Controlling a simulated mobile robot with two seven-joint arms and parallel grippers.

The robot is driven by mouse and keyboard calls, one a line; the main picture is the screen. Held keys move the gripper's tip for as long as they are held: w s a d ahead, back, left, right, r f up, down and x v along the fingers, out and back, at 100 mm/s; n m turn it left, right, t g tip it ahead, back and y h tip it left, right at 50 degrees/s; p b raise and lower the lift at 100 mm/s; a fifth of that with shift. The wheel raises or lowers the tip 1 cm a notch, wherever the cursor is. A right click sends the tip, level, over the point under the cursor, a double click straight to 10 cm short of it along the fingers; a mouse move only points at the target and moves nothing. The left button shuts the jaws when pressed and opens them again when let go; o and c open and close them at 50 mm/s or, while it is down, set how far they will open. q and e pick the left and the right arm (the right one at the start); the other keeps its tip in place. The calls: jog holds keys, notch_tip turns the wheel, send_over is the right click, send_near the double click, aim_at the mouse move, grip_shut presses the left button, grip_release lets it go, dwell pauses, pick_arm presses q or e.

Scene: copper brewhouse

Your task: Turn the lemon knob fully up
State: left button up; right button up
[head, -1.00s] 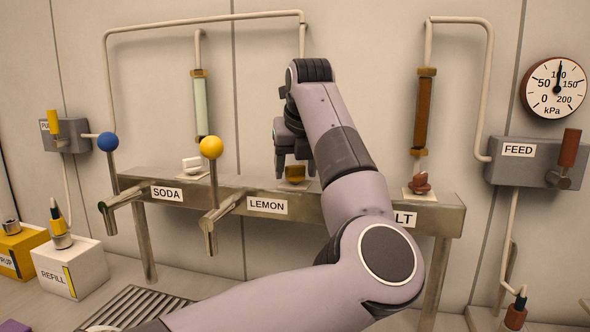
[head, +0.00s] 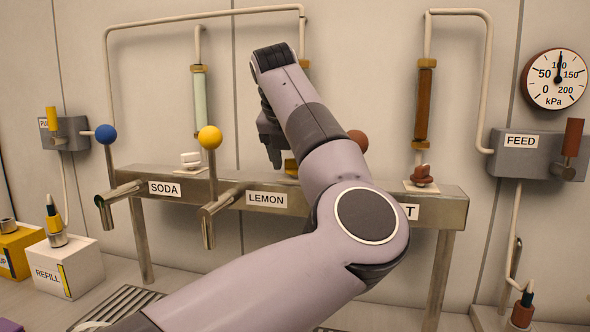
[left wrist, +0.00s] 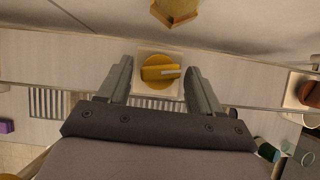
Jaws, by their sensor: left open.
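The lemon knob (left wrist: 161,70) is yellow and round with a raised grip bar on a pale square plate. In the left wrist view its white mark points to the right. In the head view the knob (head: 291,165) sits on the metal rail behind the LEMON label (head: 266,199), partly hidden by my arm. My left gripper (left wrist: 160,72) is open. In the left wrist view the knob shows between its two fingers, with a gap on each side. In the head view the gripper (head: 271,150) points down by the knob; its height above it is unclear. My right gripper is not seen.
The yellow ball lever (head: 209,138) stands left of the gripper and the brown ball (head: 357,142) right of it, behind my arm. The white soda knob (head: 190,160) and brown-red knob (head: 421,174) flank it. A brass fitting (left wrist: 176,10) sits just behind the knob.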

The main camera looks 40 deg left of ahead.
aim_at(293, 170)
pick_arm(q)
jog(key=shift+r+p, duration=2.35)
jog(key=shift+r, duration=0.7)
jog(key=shift+f, duration=0.1)
jog(key=shift+s+r, duration=0.1)
jog(key=shift+r, duration=0.15)
jog(key=b+v, duration=0.1)
jog(key=v, duration=0.5)
jog(key=shift+r, duration=0.25)
jog(key=shift+s+d, duration=0.1)
